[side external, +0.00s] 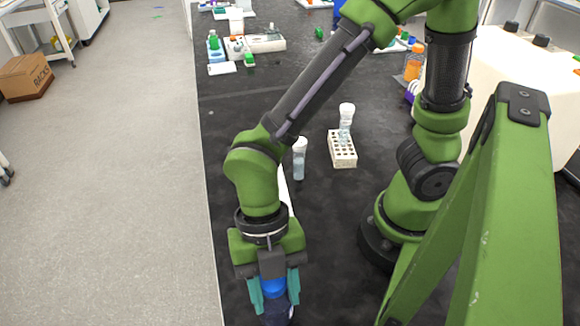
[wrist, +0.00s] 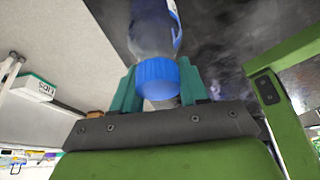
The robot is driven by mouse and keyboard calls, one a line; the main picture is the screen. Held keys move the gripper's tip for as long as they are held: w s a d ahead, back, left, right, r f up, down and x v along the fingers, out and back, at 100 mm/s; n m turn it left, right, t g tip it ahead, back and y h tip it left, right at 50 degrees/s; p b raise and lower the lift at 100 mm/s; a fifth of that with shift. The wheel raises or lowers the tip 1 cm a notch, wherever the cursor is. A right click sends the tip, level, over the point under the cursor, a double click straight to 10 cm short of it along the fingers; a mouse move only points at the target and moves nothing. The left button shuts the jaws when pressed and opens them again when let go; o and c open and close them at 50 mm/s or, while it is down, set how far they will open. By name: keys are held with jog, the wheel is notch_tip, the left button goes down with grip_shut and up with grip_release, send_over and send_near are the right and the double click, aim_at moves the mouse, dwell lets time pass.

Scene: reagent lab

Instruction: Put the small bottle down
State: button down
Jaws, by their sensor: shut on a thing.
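The small bottle (wrist: 154,35) is clear with a blue cap (wrist: 158,79); its blue cap also shows in the side view (side external: 272,287). My gripper (side external: 273,290) is shut on the bottle around the cap, with one teal finger on each side. In the wrist view my gripper (wrist: 160,88) also has the cap between its fingers. The bottle hangs below the fingers, near the bench's left edge at the bottom of the side view. Its base is cut off or hidden, so I cannot tell whether it touches the bench.
The dark bench (side external: 318,230) is clear right of my gripper. A clear tube with a white cap (side external: 300,158) stands behind it. Bottles and boxes (side external: 250,43) stand at the back.

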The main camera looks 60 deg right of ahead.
jog(key=c, duration=0.6)
grip_release()
jog(key=shift+f, duration=0.1)
jog(key=shift+o, duration=0.2)
jog(key=v, duration=1.2)
jog(key=w+d+r+m+t, duration=0.4)
jog(key=w+d+m+t, duration=0.35)
jog(key=d+m, duration=0.6)
jog(key=d+m+t+h, duration=0.1)
jog(key=d+m+t, duration=0.2)
jog(key=m, duration=1.4)
jog(key=d, duration=0.3)
jog(key=shift+s+d, duration=0.35)
jog(key=shift+s, duration=0.05)
